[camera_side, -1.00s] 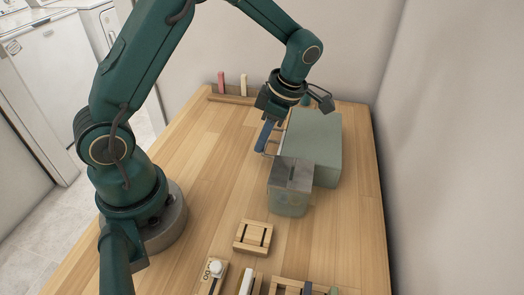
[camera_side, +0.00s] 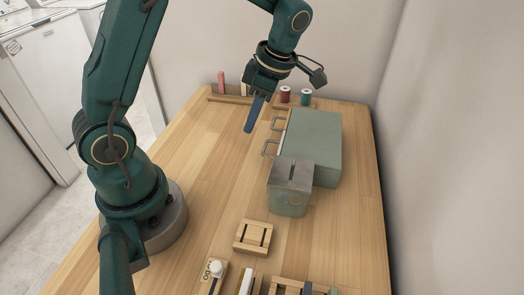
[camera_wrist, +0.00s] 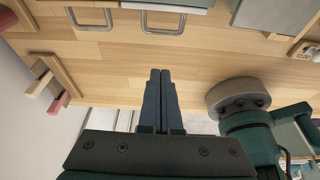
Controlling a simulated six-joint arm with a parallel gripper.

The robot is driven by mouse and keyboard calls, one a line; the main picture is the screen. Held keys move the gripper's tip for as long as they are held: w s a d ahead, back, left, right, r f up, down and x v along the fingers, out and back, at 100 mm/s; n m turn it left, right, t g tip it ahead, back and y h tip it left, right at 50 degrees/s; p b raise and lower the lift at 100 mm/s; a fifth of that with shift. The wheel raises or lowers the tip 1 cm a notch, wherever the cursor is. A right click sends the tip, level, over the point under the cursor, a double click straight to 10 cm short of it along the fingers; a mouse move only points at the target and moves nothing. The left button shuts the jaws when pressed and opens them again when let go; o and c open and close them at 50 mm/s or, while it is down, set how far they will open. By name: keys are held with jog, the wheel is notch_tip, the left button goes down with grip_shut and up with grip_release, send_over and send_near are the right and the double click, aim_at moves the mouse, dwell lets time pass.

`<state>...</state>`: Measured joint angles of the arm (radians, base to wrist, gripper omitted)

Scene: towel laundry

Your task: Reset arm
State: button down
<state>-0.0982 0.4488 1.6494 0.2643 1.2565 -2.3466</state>
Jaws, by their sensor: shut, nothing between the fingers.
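My gripper (camera_side: 253,115) hangs above the wooden table (camera_side: 205,165), to the left of a grey-green drawer box (camera_side: 316,140). Its two blue fingers point down and are pressed together with nothing between them. In the wrist view, the gripper (camera_wrist: 160,75) also shows shut and empty over bare wood. The fingers are apart from the handles and the table.
A translucent container with a slotted metal lid (camera_side: 290,177) stands in front of the box. Spools (camera_side: 306,97) and upright sticks (camera_side: 221,82) stand in wooden holders at the back. A small slotted wooden block (camera_side: 253,237) and several tools lie near the front. The left middle of the table is clear.

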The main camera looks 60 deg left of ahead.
notch_tip(320, 180, up, 9)
jog(key=d+t, duration=0.2)
jog(key=s+d+m+t+h, duration=0.1)
jog(key=s+d+m+t, duration=0.2)
jog(key=m, duration=1)
jog(key=s+d+f+m+t+h, duration=0.1)
jog(key=s+d+m+t, duration=0.2)
jog(key=m, duration=1)
jog(key=shift+s+f+m+h, duration=0.15)
jog(key=shift+s+m+h, duration=0.2)
jog(key=shift+s, duration=1.2)
